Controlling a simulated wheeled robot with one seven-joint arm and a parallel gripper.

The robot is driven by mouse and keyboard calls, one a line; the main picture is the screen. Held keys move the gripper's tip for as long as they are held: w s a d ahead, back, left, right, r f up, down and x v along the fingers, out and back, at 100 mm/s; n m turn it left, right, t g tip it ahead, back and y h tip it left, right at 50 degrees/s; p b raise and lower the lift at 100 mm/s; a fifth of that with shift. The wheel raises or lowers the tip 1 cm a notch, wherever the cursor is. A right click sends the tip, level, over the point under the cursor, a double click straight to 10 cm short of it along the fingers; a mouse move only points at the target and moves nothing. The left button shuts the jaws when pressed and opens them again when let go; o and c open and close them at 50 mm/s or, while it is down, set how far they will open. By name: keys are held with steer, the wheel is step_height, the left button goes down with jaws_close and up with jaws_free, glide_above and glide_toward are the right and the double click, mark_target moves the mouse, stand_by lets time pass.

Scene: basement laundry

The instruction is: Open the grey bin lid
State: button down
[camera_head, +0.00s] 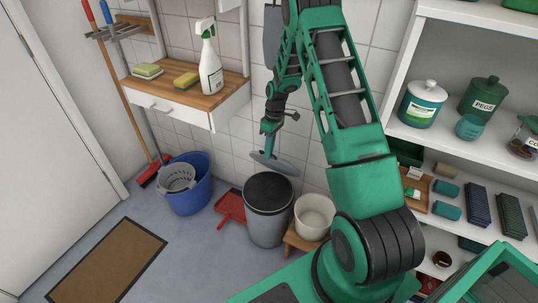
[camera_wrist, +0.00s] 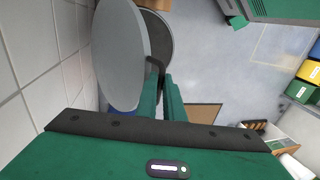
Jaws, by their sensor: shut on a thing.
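The grey bin (camera_head: 268,225) stands on the floor by the tiled wall, with a dark round top. Its grey lid (camera_head: 284,166) is a flat disc, raised and tilted above the back of the bin. In the wrist view the lid (camera_wrist: 118,50) stands steeply beside the bin's dark round mouth (camera_wrist: 160,42). My gripper (camera_head: 268,147) is at the lid's upper side. In the wrist view my gripper (camera_wrist: 161,85) is shut on the dark handle (camera_wrist: 154,68) of the lid. I cannot tell whether the lid still touches the bin's rim.
A cream pot (camera_head: 315,216) on a wooden stool stands close right of the bin. A red dustpan (camera_head: 231,207) and a blue bucket (camera_head: 190,204) lie to its left. A wall shelf (camera_head: 187,100) with a spray bottle hangs above. Floor in front is clear.

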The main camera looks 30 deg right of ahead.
steer(key=shift+s+d+f, duration=0.1)
steer(key=shift+d+f, duration=0.1)
steer(key=shift+d, duration=0.2)
steer(key=c, duration=1.9)
jaws_free()
steer(key=shift+f, duration=0.1)
steer(key=shift+c, duration=0.2)
steer(key=shift+o, duration=0.2)
steer(key=shift+a, duration=0.1)
steer(key=shift+r, duration=0.2)
steer(key=v, duration=1)
steer(key=shift+r, duration=0.35)
steer(key=shift+a, duration=0.15)
